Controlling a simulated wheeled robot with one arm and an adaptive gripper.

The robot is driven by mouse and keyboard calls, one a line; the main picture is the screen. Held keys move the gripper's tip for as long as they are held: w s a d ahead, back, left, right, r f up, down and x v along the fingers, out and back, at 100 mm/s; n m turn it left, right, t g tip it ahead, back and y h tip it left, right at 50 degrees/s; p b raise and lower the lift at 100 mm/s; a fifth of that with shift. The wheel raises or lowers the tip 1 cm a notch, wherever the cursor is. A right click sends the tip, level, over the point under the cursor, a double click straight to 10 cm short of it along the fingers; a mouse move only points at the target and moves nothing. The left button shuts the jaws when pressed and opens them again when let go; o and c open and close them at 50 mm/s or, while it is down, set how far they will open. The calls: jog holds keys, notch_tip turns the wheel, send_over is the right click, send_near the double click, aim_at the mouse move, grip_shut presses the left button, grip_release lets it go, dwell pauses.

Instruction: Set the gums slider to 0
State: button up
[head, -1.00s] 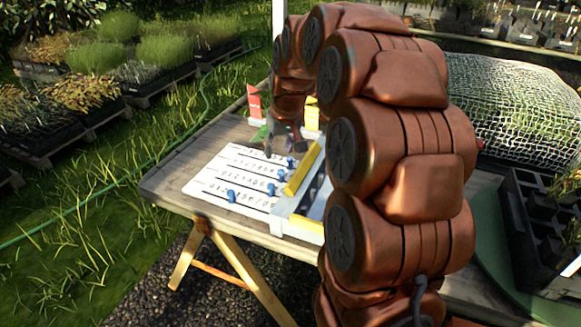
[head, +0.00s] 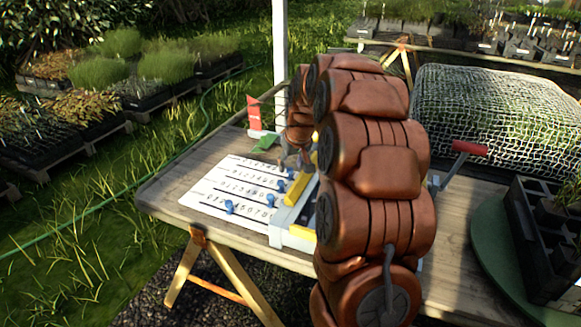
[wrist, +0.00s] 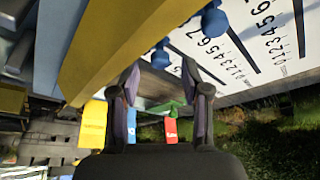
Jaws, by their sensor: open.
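A white board (head: 212,197) with several rows of printed numbers lies on the wooden table; it also shows in the wrist view (wrist: 268,75). Each row has a slot and a blue knob, such as the near knob (head: 229,207) and another knob (head: 270,200). The row labels are too small to read, so I cannot tell which is the gums slider. My gripper (wrist: 162,70) is open and empty. One blue knob (wrist: 160,56) appears between and beyond its fingertips, apparently untouched. Another knob (wrist: 213,21) is up and to the right. In the head view my arm partly hides the board's far right.
A yellow bar (head: 298,188) runs along the board's right side, close to the knobs; it also crosses the wrist view (wrist: 115,40). A red card (head: 254,113) and a green piece (head: 264,143) stand behind the board. A red-handled tool (head: 470,148) is right of my arm.

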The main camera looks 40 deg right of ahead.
jog(key=shift+x, duration=0.8)
grip_shut()
